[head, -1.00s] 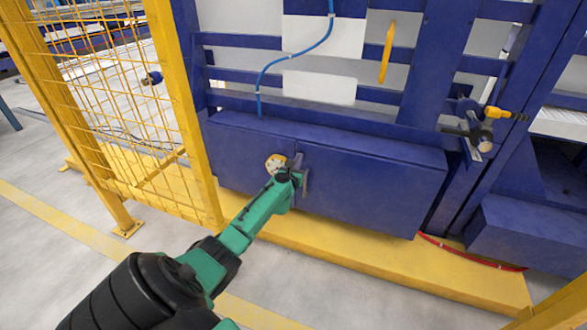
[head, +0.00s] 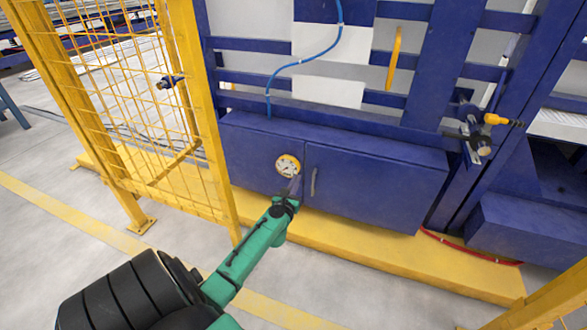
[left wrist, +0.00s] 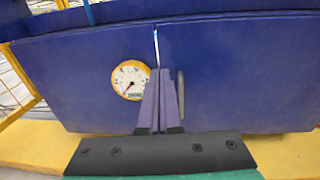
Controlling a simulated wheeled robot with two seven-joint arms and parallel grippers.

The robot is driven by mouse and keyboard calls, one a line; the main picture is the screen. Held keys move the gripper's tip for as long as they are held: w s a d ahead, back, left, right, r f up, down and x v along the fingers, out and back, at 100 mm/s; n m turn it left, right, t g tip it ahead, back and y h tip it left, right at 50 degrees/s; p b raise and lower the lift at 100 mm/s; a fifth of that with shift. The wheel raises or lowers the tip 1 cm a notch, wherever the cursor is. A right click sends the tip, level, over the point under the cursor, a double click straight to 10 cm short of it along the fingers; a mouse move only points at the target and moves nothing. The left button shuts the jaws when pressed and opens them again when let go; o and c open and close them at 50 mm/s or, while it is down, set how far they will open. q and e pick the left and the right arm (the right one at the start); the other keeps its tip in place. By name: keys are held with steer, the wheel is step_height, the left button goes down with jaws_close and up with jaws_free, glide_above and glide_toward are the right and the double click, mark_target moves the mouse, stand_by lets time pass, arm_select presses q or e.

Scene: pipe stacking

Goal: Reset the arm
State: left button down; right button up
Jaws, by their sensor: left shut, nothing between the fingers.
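My left arm, green and black, reaches from the bottom left of the head view. Its gripper (head: 295,185) is in front of the blue cabinet (head: 380,180), between a round yellow-rimmed gauge (head: 287,165) and a door handle (head: 313,182). The fingers are together with nothing between them. In the left wrist view the shut fingers (left wrist: 160,95) point at the seam between the cabinet doors, with the gauge (left wrist: 131,80) to their left and the handle (left wrist: 181,93) to their right. I cannot tell whether the fingertips touch the cabinet. My right gripper is not in view.
A yellow mesh fence (head: 150,110) stands to the left. A low yellow plinth (head: 390,250) runs below the cabinet. A blue hose (head: 300,63) hangs above it. Grey floor (head: 90,250) is open at the lower left.

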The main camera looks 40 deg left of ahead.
arm_select(q)
steer(key=shift+s+d, duration=0.2)
steer(key=shift+s, duration=0.35)
